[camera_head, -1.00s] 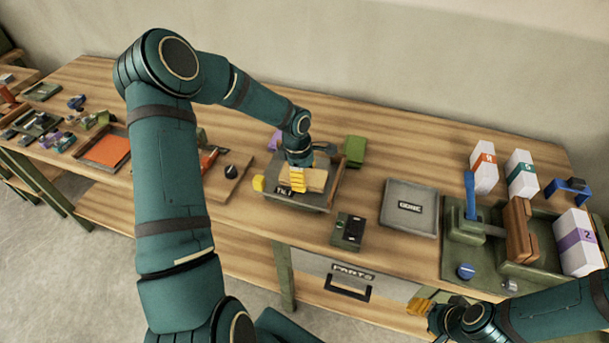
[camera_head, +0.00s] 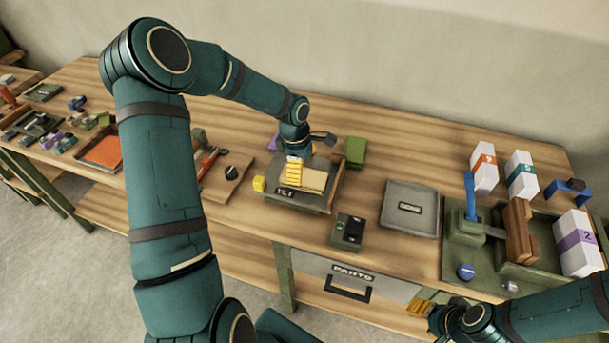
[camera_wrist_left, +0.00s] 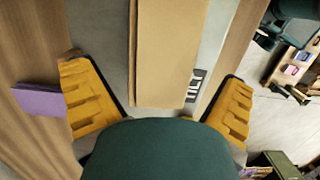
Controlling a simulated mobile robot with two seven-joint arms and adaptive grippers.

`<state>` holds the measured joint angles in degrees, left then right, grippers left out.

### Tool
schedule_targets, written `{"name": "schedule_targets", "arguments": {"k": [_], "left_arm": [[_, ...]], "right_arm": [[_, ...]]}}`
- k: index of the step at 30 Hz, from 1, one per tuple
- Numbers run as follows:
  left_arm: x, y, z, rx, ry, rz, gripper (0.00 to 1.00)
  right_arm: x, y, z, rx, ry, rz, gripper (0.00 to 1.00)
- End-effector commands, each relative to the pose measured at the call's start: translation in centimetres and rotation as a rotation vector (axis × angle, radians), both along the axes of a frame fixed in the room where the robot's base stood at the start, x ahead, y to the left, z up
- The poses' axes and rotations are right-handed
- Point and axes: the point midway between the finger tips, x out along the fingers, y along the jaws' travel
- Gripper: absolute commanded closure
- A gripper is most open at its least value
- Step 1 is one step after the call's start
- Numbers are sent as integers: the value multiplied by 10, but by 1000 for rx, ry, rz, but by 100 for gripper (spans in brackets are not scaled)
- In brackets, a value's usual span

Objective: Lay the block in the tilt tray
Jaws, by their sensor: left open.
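The tan block (camera_head: 315,180) lies in the grey tilt tray (camera_head: 308,203) in the head view. In the left wrist view the block (camera_wrist_left: 168,50) is a long, flat tan piece over the tray's grey floor (camera_wrist_left: 112,30). My left gripper (camera_head: 292,174) is over the tray at the block's left part and hides some of it. In the left wrist view its yellow fingers stand wide apart, with gaps to both sides of the block's near end; it is open. My right gripper (camera_head: 420,308) is low at the bench's front edge, far from the tray; its jaws are unclear.
A dark switch box (camera_head: 347,232) stands in front. The grey DONE tray (camera_head: 410,190) is empty, right of centre. White boxes (camera_head: 484,168) stand farther right.

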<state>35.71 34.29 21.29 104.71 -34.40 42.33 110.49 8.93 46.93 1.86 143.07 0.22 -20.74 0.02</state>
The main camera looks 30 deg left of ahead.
Motion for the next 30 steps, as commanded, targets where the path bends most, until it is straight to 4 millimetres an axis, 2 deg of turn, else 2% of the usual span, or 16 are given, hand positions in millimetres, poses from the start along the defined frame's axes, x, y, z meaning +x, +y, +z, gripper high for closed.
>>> {"name": "schedule_targets", "arguments": {"k": [1,6,12,18,30], "left_arm": [[1,3,13,4,-5,1,1],[-1,8,47,3,-3,3,1],[-2,11,75,1,-2,0,1],[-3,12,84,0,1,1,1],[-3,12,84,0,0,0,1]], "right_arm": [[0,0,0,0,0,0,53],[0,0,1,0,0,0,53],[0,0,1,0,0,0,53],[0,0,1,0,0,0,53],[0,0,1,0,0,0,53]]}}
